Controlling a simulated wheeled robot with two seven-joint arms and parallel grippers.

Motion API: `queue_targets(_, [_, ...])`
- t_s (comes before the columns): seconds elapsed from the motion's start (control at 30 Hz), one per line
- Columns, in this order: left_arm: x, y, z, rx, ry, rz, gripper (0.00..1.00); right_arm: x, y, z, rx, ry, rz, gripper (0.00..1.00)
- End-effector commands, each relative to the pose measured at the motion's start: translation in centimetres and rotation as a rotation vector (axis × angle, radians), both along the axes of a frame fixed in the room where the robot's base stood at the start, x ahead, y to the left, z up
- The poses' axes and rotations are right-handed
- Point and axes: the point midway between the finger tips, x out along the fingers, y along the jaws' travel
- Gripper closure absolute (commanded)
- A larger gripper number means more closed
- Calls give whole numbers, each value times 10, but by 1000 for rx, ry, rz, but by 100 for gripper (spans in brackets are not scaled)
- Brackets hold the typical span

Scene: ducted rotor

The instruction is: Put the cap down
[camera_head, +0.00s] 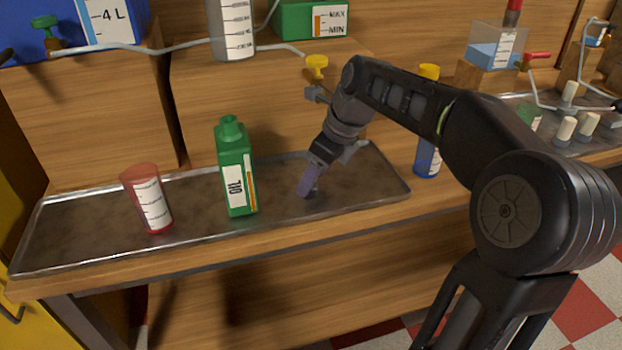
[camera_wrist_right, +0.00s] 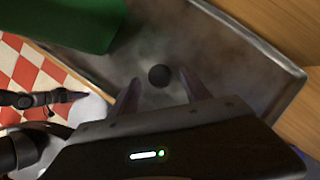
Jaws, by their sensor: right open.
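A small dark round cap (camera_wrist_right: 159,75) lies on the metal tray (camera_wrist_right: 225,50), in front of and between the two fingertips of my right gripper (camera_wrist_right: 160,92). The fingers stand apart on either side of it, open and not closed on it. In the head view my right gripper (camera_head: 308,190) points down at the right part of the tray (camera_head: 80,240), and the cap (camera_head: 312,194) shows only as a dark spot by the fingertips. A green oil bottle (camera_head: 236,172) stands upright on the tray left of the gripper, no cap on its neck. My left gripper is not seen.
A red measuring cup (camera_head: 149,200) stands on the tray left of the bottle. A blue bottle with a yellow top (camera_head: 428,158) stands right of the tray, near my right arm. Wooden blocks (camera_head: 95,125) close off the back. The tray between bottle and gripper is clear.

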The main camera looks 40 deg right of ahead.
Motion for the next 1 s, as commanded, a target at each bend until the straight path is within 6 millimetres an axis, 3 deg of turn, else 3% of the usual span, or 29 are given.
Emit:
queue_targets(0.2, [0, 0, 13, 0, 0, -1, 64, -15, -8, 45, -2, -5, -2, 44])
queue_targets(0.43, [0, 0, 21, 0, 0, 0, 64, -29, -15, 83, -1, -4, -2, 44])
queue_targets(0.6, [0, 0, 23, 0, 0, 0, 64, -34, -17, 94, 0, -2, -2, 44])
queue_targets(1.0, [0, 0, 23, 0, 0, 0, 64, -35, -17, 94, 0, -1, 0, 44])
